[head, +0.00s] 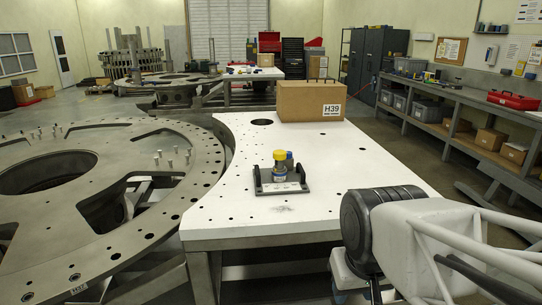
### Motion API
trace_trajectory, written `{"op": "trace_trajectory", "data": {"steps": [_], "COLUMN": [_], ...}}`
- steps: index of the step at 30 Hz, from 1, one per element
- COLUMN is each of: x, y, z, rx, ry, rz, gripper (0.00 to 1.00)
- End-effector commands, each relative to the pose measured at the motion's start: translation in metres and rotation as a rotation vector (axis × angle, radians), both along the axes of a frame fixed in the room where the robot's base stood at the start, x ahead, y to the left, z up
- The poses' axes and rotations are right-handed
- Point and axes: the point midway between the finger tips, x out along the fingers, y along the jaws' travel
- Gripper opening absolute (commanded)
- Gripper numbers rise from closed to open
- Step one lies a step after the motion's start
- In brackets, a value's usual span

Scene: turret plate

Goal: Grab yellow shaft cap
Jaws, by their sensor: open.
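The yellow shaft cap (279,155) sits upright on top of a short shaft, whose dark, glassy-looking body (279,172) shows just below it. The shaft stands in a dark grey bracket (262,187) with raised side walls, on the white plate table (235,222). My gripper's fingertips cannot be made out in this view.
A cardboard box marked H39 (311,101) stands at the table's back edge. A large, drilled metal turret ring (85,150) with upright pins lies along the left. The table around the bracket is clear. A workbench (470,115) runs along the right.

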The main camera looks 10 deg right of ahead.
Motion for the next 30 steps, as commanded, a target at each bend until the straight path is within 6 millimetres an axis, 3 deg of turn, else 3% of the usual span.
{"op": "trace_trajectory", "data": {"steps": [11,21,30], "x": [0.0,0.0,0.0009], "y": [0.0,0.0,0.0002], "z": [0.0,0.0,0.0004], "rx": [0.0,0.0,0.003], "ry": [0.0,0.0,0.001], "rz": [0.0,0.0,-0.002], "gripper": [0.43,0.88,0.88]}}
